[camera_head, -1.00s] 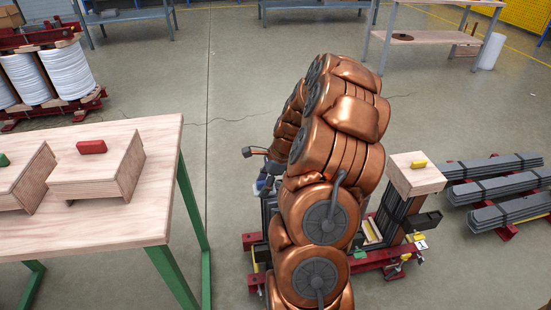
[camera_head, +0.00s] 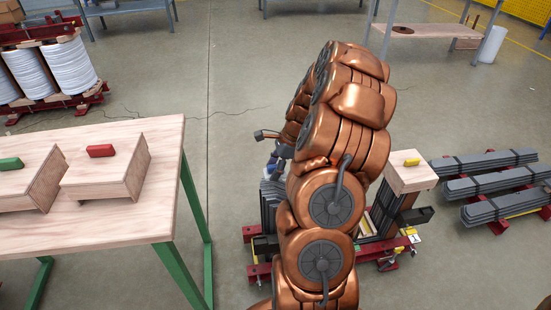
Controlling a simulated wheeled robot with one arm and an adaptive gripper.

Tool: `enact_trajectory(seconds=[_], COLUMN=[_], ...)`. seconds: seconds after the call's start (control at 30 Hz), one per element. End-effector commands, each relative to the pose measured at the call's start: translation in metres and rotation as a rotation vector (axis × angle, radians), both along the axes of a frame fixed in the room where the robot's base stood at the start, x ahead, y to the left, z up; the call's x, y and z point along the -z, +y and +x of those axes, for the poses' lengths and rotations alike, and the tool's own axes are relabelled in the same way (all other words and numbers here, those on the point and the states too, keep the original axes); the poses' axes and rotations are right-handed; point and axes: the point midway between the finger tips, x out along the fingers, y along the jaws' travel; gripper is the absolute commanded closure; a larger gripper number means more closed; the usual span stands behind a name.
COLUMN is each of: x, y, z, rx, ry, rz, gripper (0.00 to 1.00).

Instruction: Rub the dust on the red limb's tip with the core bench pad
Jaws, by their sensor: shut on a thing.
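My gripper (camera_head: 284,151) shows only in part past the left side of my copper arm. A small blue piece, likely the pad (camera_head: 272,166), is at its jaws, just above a grey laminated limb (camera_head: 271,203) at the core's left. I cannot tell whether the pad touches the limb's tip. The rest of the core, on a red base (camera_head: 258,272), is largely hidden behind my arm. The right limb carries a wooden cap (camera_head: 409,179) with a yellow block. No red mark shows on a limb, and dust cannot be made out.
At left, a wooden-topped table (camera_head: 110,223) holds two wooden boxes, one with a red block (camera_head: 101,151), one with a green block (camera_head: 11,163). Grey lamination stacks (camera_head: 490,182) lie at right. White coils (camera_head: 68,66) stand behind the table. Floor between table and core is clear.

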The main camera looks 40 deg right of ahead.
Motion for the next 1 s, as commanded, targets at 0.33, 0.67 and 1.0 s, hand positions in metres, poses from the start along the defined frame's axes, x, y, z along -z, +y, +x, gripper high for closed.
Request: enact_trajectory(seconds=[0.33,0.67,1.0], x=[-0.026,-0.025,-0.037], y=[0.003,0.003,0.003], z=[0.002,0.002,0.002], rx=[-0.006,-0.006,-0.006], ry=[0.0,0.0,0.0], rz=[-0.001,0.0,0.0], gripper=[0.77,0.77,0.77])
